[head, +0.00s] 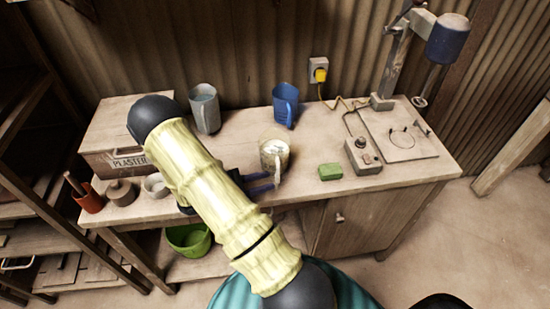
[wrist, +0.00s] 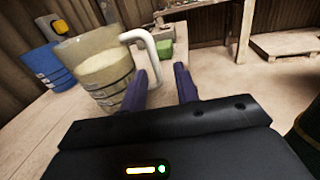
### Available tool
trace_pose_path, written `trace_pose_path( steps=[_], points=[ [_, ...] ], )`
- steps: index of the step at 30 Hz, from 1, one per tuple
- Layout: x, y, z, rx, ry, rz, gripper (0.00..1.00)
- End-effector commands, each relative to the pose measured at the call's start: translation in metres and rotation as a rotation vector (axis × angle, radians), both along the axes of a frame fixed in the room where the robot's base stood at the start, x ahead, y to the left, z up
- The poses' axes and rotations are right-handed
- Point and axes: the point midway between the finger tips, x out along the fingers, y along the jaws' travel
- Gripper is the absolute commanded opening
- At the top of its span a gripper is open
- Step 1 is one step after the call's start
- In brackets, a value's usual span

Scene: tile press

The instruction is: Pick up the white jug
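The white jug (head: 274,160) stands upright on the workbench near its front edge, with pale contents. In the wrist view the jug (wrist: 97,75) looks translucent, with dark markings and a white handle (wrist: 147,42) on its right side. In the head view my gripper (head: 261,184) is low beside the jug's front, partly hidden by my arm.
A blue jug (head: 286,103) and a grey jug (head: 204,108) stand behind. A green block (head: 330,172) and a control box (head: 362,156) lie to the right, near the press stand (head: 400,60). A plaster box (head: 105,162) and small pots stand left.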

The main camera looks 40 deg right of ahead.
Motion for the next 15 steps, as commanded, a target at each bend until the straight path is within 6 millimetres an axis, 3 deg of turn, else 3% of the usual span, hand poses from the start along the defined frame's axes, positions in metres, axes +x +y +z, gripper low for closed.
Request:
trace_pose_path(
  steps=[5, 15],
  points=[
    [-0.001, -0.003, 0.001, -0.001, 0.0, -0.002, 0.31],
    [-0.011, -0.045, 0.004, -0.001, 0.002, -0.004, 0.31]
  ],
)
